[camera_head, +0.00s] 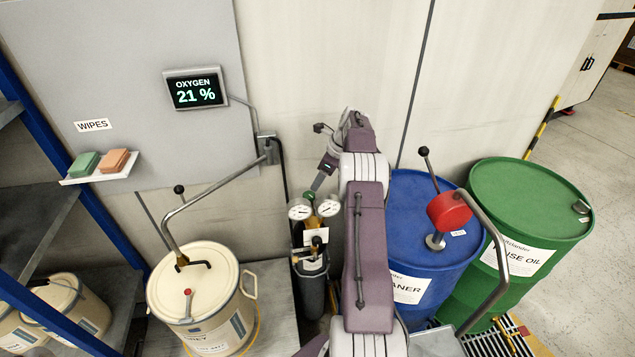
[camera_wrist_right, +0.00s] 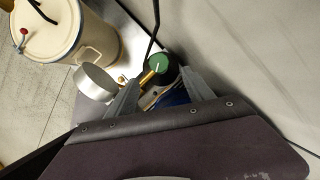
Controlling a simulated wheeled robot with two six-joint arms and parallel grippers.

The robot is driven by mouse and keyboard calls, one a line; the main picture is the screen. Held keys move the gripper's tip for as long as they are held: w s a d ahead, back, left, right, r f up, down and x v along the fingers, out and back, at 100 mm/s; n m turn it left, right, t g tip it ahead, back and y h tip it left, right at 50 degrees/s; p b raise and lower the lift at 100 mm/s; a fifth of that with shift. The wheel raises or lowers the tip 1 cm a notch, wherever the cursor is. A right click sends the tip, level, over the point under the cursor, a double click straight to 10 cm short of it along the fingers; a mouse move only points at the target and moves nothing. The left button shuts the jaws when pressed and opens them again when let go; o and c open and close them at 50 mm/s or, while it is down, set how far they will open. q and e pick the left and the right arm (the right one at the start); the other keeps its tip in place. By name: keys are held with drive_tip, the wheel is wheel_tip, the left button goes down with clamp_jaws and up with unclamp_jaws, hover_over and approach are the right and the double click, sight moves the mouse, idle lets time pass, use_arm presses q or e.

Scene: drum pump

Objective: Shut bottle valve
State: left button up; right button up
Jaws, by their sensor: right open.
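The gas bottle (camera_head: 313,285) stands upright against the wall, dark grey, with two round gauges (camera_head: 313,208) on top. Its green valve knob (camera_head: 309,196) shows small between the gauges. In the right wrist view the green knob (camera_wrist_right: 160,67) sits above a brass stem, roughly between the tips of my right gripper (camera_wrist_right: 161,76). The jaws are open and I see no clear contact; how deep the knob lies between them cannot be told. In the head view my right gripper (camera_head: 318,182) points down just above the knob. My left gripper is not in view.
A cream drum (camera_head: 200,315) with a bent pipe stands left of the bottle. A blue drum (camera_head: 408,215) with a red hand pump (camera_head: 449,211) and a green drum (camera_head: 520,190) stand right. The wall is close behind; an oxygen display (camera_head: 195,90) reads 21 %.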

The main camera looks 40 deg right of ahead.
drive_tip(key=d+f+n+h, duration=0.2)
drive_tip(key=d+f+n, duration=0.1)
drive_tip(key=n, duration=0.8)
drive_tip(key=n+h+p, duration=0.1)
drive_tip(key=n+p, duration=0.3)
drive_tip(key=n, duration=1.1)
approach(309, 195)
drive_tip(key=p+x, duration=0.2)
drive_tip(key=x, duration=0.5)
drive_tip(key=shift+w+f, duration=0.15)
drive_tip(key=shift+f, duration=0.15)
drive_tip(key=shift+w+f, duration=0.1)
drive_tip(key=shift+f, duration=0.35)
clamp_jaws()
drive_tip(key=shift+d, duration=0.1)
